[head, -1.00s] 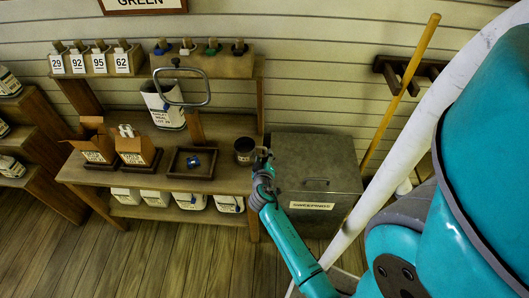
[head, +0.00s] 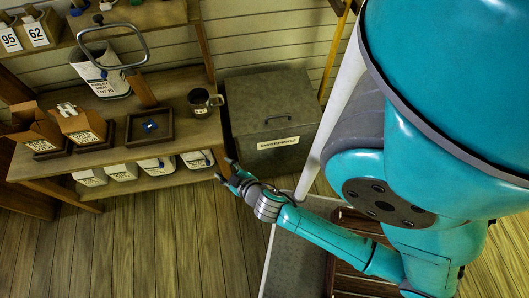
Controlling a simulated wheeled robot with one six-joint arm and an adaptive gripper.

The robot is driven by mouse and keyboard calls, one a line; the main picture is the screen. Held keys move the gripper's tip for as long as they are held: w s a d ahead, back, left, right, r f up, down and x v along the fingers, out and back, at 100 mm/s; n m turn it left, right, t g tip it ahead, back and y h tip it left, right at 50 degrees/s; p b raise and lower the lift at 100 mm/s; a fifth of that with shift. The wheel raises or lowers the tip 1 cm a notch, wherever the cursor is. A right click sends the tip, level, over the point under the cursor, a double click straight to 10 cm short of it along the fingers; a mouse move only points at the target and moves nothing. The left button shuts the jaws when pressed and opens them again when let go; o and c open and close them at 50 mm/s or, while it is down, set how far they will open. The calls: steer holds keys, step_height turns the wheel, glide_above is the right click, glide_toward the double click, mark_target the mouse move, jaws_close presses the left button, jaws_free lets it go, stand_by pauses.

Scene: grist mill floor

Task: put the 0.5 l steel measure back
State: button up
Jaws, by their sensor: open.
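A dark grey metal measure (head: 202,103), shaped like a mug with a handle on its right side, stands upright at the right end of the wooden bench top (head: 170,138). Its capacity marking is too small to read. My gripper (head: 224,171) is open and empty. It is in front of the bench's right end, below and to the right of the measure in the picture, clearly apart from it.
A dark tray (head: 131,131) with a small blue item (head: 150,126) is left of the measure. Cardboard boxes (head: 80,125) and a white meal bag (head: 102,80) stand further left. A grey lidded bin (head: 272,110) stands right of the bench. Plank floor in front is clear.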

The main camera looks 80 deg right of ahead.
steer(key=s+a+r+n+t+y, duration=0.1)
steer(key=s+a+r+y, duration=0.15)
steer(key=s+a, duration=0.3)
steer(key=s+a+r+n+t+y, duration=0.1)
steer(key=s+a+r+y, duration=0.1)
steer(key=s+a+r, duration=0.3)
steer(key=s+a+r+t+y, duration=0.1)
steer(key=s+a+r, duration=0.1)
steer(key=r, duration=0.3)
steer(key=s+a+r+y, duration=0.1)
steer(key=s+a+r, duration=0.1)
steer(key=r, duration=0.3)
steer(key=shift+s+a+r+t, duration=0.3)
steer(key=shift+s+t, duration=0.1)
steer(key=shift+s, duration=0.5)
